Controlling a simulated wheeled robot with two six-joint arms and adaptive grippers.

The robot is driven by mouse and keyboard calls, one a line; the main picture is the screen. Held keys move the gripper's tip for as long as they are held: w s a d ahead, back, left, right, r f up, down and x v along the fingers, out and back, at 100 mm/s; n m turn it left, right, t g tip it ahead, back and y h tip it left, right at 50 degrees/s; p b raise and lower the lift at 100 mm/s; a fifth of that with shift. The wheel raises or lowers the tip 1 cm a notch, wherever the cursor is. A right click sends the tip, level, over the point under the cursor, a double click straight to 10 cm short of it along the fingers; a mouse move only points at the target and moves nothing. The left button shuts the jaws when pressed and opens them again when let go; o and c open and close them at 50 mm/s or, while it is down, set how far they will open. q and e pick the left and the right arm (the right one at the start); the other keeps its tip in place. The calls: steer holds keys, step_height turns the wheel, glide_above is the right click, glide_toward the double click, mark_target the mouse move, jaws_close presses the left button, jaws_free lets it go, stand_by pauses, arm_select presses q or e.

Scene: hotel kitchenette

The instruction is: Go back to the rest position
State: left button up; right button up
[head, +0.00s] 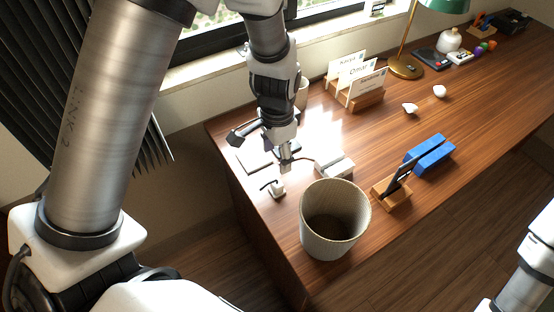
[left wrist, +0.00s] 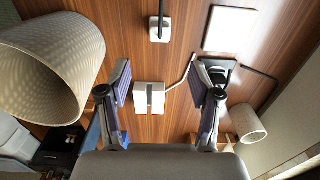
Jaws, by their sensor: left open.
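My left gripper (head: 264,150) hangs over the near left end of the wooden desk (head: 470,110), below the window. In the left wrist view my left gripper (left wrist: 163,82) has its two fingers wide apart with nothing held between them. A white box (left wrist: 150,97) with a pale cable lies on the desk, seen between the fingers; it also shows in the head view (head: 335,168). Of my right arm only a white and silver part shows at the lower right of the head view; its gripper is out of frame.
The desk's middle is mostly clear.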

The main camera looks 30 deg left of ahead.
stand_by(0.3)
arm_select(q)
steer(key=s+f, duration=0.1)
steer(key=f, duration=0.1)
steer(key=s+f+g, duration=0.1)
steer(key=s+f, duration=0.1)
steer(key=s+f+g, duration=0.1)
steer(key=f, duration=0.1)
steer(key=shift+s+f, duration=0.2)
steer(key=shift+s, duration=0.1)
steer(key=s+a+f+n+g, duration=0.1)
steer(key=s+a+f+n, duration=0.1)
steer(key=s+f, duration=0.7)
steer(key=s+a+f+n+g, duration=0.1)
steer(key=s+f, duration=0.6)
steer(key=s, duration=0.4)
steer(key=w+n+t, duration=0.1)
steer(key=w+t, duration=0.1)
steer(key=w+n+t, duration=0.2)
steer(key=w, duration=0.1)
steer(key=shift+w, duration=0.3)
